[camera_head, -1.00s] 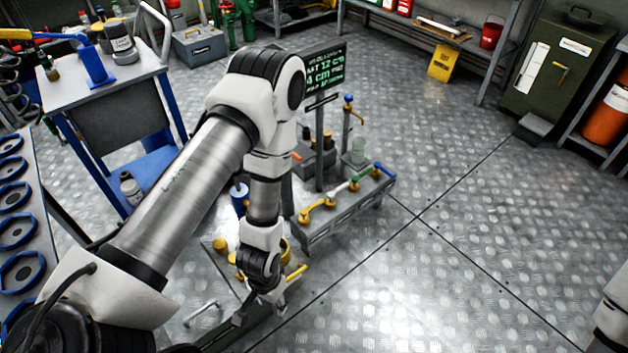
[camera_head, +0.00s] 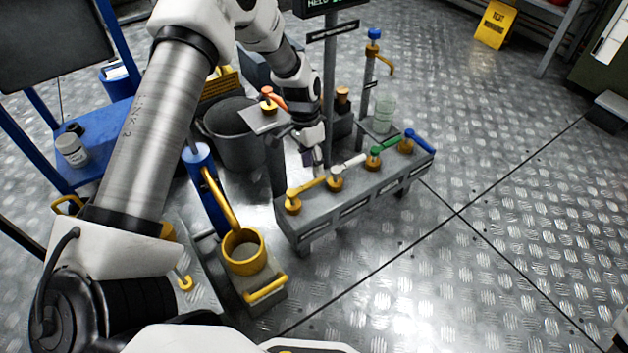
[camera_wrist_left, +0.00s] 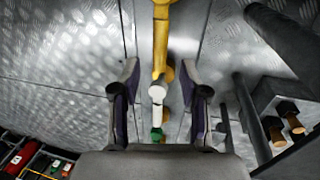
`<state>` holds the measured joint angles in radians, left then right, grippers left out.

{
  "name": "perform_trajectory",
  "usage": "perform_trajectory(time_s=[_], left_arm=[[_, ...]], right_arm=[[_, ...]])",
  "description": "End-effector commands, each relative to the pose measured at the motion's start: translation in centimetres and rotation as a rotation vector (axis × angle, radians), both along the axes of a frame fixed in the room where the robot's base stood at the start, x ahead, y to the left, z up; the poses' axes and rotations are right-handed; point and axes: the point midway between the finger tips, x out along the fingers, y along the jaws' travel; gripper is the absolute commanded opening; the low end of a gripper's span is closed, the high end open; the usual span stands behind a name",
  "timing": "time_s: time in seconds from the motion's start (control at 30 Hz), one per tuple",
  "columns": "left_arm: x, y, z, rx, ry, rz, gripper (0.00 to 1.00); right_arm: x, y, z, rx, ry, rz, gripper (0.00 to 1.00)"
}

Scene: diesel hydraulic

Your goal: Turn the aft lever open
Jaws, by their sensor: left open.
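A grey valve bench (camera_head: 365,205) carries a row of levers: yellow (camera_head: 308,187), white (camera_head: 350,163), green (camera_head: 388,146) and blue (camera_head: 420,144), each on a brass base. The labels on its front are too small to read, so I cannot tell which is the aft lever. My left gripper (camera_head: 317,160) points down close to the white lever, behind the row. In the left wrist view the open jaws (camera_wrist_left: 160,100) frame the white lever (camera_wrist_left: 157,92), with the yellow lever (camera_wrist_left: 160,40) beyond and green (camera_wrist_left: 157,133) nearer. Contact cannot be told. My right gripper is out of view.
An orange-handled valve (camera_head: 272,98) stands on a grey pedestal beside my left forearm. A post with a blue-topped tap (camera_head: 373,45) and a glass jar (camera_head: 384,112) stand behind the bench. A yellow ring fitting (camera_head: 244,252) is at front left.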

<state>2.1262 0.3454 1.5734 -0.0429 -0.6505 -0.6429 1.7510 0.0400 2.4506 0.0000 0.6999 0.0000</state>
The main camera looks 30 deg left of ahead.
Motion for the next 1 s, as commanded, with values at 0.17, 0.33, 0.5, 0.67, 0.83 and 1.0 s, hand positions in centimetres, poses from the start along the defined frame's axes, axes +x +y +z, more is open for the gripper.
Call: perform_trajectory(time_s=[0.17, 0.33, 0.5, 0.67, 0.83, 1.0], left_arm=[[-0.3, -0.6, -3.8, 0.001, 0.002, 0.000, 0.44], [-0.3, -0.8, -4.2, 0.001, 0.000, 0.000, 0.44], [-0.4, -0.8, -4.2, 0.000, 0.000, 0.000, 0.30], [-0.4, -0.8, -4.2, 0.000, 0.001, 0.000, 0.00], [-0.4, -0.8, -4.2, 0.000, 0.001, 0.000, 0.00], [-0.8, -0.3, -4.0, 0.000, 0.002, -0.013, 0.00]], right_arm=[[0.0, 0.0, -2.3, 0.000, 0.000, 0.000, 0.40], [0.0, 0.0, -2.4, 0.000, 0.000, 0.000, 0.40], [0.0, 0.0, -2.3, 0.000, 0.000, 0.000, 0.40], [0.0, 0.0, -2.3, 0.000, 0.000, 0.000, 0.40], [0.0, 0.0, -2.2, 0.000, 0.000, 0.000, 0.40], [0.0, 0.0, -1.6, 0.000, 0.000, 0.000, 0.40]])
